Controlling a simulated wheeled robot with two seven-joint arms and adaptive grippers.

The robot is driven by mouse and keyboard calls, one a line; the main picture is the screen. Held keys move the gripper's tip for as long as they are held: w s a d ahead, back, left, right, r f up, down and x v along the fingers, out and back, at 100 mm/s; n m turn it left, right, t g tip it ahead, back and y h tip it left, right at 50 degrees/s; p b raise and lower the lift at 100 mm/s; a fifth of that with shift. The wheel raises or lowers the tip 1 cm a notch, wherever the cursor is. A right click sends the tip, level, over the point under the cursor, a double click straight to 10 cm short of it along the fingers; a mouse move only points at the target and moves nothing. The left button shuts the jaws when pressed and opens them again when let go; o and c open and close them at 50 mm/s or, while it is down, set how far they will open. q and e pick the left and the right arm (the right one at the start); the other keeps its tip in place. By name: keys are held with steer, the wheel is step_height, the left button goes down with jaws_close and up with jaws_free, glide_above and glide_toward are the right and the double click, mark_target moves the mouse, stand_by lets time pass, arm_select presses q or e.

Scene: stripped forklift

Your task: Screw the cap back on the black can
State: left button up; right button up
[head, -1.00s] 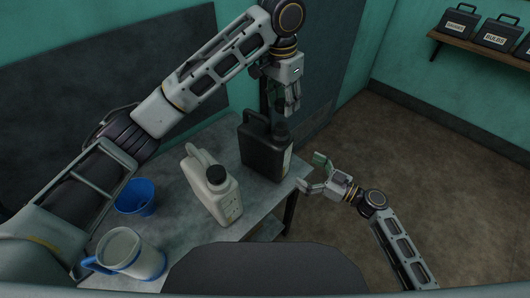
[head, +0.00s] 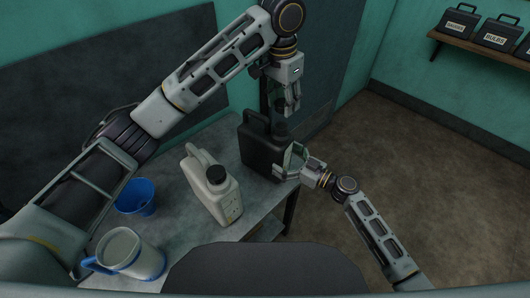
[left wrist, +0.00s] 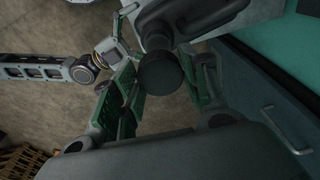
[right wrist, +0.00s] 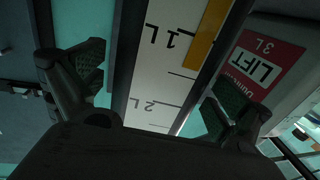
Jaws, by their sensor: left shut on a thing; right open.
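The black can (head: 258,150) stands upright at the right end of the table. Its dark neck area (head: 281,131) shows on top. My left gripper (head: 289,104) is just above it, fingers pointing down, shut on a dark round cap. In the left wrist view the cap (left wrist: 160,74) sits between the fingers, in front of the can. I cannot tell whether the cap touches the neck. My right gripper (head: 292,160) is open at the can's right side. In the right wrist view the can's label strip with litre marks (right wrist: 165,70) lies between its fingers.
A white can (head: 212,192) with a black cap stands to the left of the black can. A blue cup (head: 135,197) and a white jug with a blue handle (head: 128,254) stand farther left. A wall shelf (head: 478,50) with black cases is at the upper right.

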mark_target(282, 126)
steer(key=shift+w+a, duration=0.1)
steer(key=shift+a, duration=0.05)
steer(key=c, duration=1.4)
arm_select(q)
steer(key=shift+f, duration=2.45)
arm_select(e)
steer(key=shift+o, duration=0.2)
arm_select(q)
steer(key=shift+f, duration=0.1)
steer(key=shift+f, duration=0.8)
steer(key=shift+f, duration=0.55)
arm_select(e)
steer(key=c, duration=0.5)
steer(key=shift+c, duration=0.2)
